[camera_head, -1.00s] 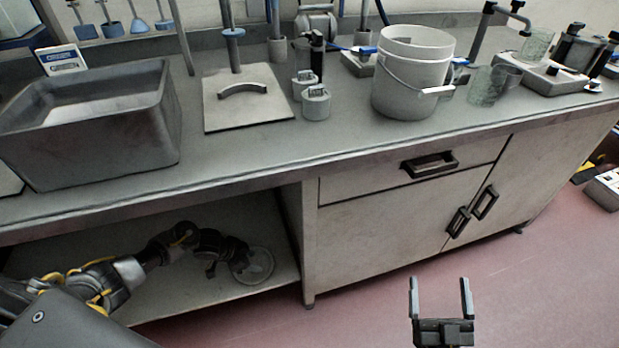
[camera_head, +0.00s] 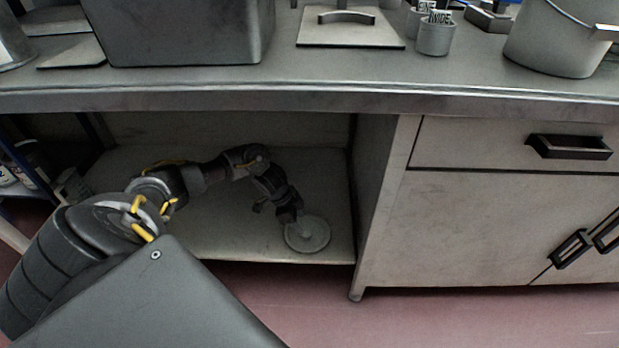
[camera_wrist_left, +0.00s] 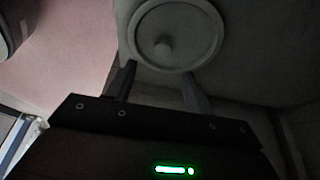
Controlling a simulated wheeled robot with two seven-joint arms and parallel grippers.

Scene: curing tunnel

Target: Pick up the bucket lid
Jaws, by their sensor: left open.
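The bucket lid (camera_head: 307,236) is a pale round disc lying flat on the shelf under the bench, near its front edge. In the left wrist view the lid (camera_wrist_left: 196,22) shows a raised rim and a small central knob (camera_wrist_left: 163,46). My left gripper (camera_head: 291,219) reaches into the shelf space from the left, at the lid's back left side in the head view. In the left wrist view its two fingers (camera_wrist_left: 158,80) are apart, pointing at the lid with nothing between them. Whether a fingertip touches the lid I cannot tell. My right gripper is out of view.
The lower shelf (camera_head: 215,225) is bare around the lid, with the bench top (camera_head: 330,75) above and a cabinet (camera_head: 450,225) to the right. A white bucket (camera_head: 555,45), a grey basin (camera_head: 180,35) and a plate with a handle (camera_head: 350,38) stand on top.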

